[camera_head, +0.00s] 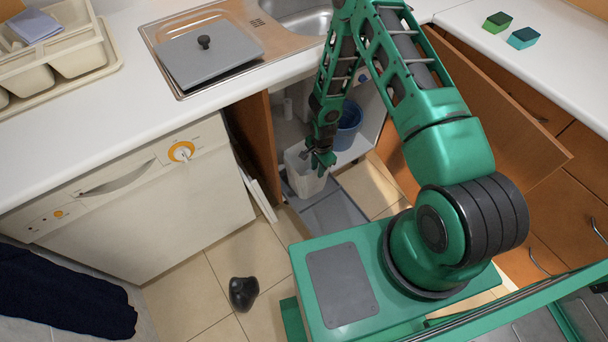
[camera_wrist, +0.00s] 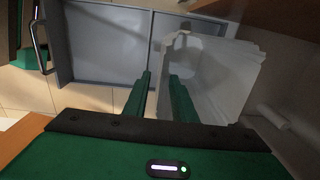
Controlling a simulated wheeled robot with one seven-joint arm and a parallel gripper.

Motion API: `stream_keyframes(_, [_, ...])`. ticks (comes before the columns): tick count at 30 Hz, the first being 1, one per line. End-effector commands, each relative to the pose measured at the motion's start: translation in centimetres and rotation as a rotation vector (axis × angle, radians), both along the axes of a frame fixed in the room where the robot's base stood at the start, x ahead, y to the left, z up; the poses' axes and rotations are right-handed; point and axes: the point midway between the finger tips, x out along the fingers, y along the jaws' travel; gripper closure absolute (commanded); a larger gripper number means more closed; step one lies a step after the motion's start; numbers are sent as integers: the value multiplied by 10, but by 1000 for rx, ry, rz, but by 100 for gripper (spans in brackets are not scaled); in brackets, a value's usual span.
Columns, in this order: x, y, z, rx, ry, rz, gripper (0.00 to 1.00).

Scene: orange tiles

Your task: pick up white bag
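The white bag (camera_head: 304,181) stands in the open cupboard under the sink, at its front edge. It looks like a pale, open-topped bin liner or bin. In the wrist view the white bag (camera_wrist: 222,78) fills the area right of centre, with its open top facing the camera. My gripper (camera_head: 320,160) is at the bag's upper rim. In the wrist view my gripper (camera_wrist: 160,76) has its two green fingers apart. The right finger overlaps the bag's left side, and the left finger is outside it. I cannot tell whether the fingers touch the bag.
A blue bucket (camera_head: 348,122) stands behind the bag in the cupboard. A grey tray (camera_head: 333,214) lies in front of it, also visible in the wrist view (camera_wrist: 105,50). An open wooden door (camera_head: 500,130) is at the right. A dark object (camera_head: 243,293) lies on the tiles.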

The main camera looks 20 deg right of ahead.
Motion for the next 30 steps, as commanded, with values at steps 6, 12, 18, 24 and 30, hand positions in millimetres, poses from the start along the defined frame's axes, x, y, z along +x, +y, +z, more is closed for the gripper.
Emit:
stream_keyframes(6, [1,0,-27,1,1,0,76])
stream_keyframes(12, [1,0,-37,1,0,0,76])
stream_keyframes(18, [2,1,-64,1,1,0,76])
stream_keyframes(24, [4,1,-82,0,0,0,76])
stream_keyframes(30, [4,1,-83,0,-1,0,76])
